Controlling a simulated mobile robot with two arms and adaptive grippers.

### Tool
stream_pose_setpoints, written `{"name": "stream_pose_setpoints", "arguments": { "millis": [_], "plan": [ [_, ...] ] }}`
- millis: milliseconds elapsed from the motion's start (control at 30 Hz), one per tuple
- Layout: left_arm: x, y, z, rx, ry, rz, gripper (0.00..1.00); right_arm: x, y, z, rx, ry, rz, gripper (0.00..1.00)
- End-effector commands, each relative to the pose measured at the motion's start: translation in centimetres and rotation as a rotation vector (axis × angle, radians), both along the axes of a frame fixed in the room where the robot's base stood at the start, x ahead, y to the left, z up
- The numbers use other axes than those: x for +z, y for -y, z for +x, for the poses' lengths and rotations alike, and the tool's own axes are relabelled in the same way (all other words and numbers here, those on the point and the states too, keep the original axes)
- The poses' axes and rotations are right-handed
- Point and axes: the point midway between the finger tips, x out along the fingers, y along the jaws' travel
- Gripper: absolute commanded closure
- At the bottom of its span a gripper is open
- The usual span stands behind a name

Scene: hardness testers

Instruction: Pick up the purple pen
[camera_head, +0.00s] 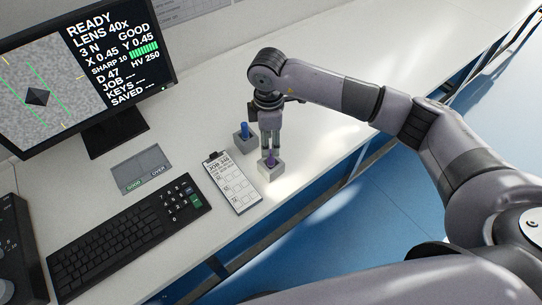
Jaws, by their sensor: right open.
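The purple pen (270,160) stands upright in a small grey holder block (271,172) on the white table, near the table's front edge. My right gripper (270,150) points down right above it, with its fingertips at the pen's upper end. The gripper is open, and its fingers partly hide the pen; I cannot tell whether they touch it. My left gripper is not in view.
A blue pen (245,130) stands in another grey block (244,142) behind and left. A clipboard (232,182) lies left of the purple pen's block. A keyboard (125,235), grey pad (141,170) and monitor (85,70) are farther left. The table (400,50) is clear toward the back right.

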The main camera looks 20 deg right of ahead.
Motion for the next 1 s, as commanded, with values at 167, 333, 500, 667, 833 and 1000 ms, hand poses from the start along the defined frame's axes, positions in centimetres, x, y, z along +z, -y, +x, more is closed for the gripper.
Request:
{"name": "stream_pose_setpoints", "arguments": {
  "millis": [167,333,500,667,833,1000],
  "plan": [
    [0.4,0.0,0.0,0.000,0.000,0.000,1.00,-1.5,0.0,0.0,0.000,0.000,-0.001,0.59],
    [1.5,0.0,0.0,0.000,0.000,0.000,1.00,-2.9,0.4,-0.1,0.000,-0.003,-0.001,0.59],
    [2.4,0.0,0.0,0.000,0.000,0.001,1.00,-5.5,0.6,0.0,0.000,-0.003,0.000,0.59],
    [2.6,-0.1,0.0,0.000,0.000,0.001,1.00,-6.7,0.6,0.0,0.001,0.000,0.001,0.59],
    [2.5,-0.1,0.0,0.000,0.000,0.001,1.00,-6.8,0.6,0.1,0.001,0.000,0.001,0.59],
    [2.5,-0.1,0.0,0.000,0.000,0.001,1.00,-6.7,0.6,0.0,0.001,0.000,0.001,0.68]
  ]
}}
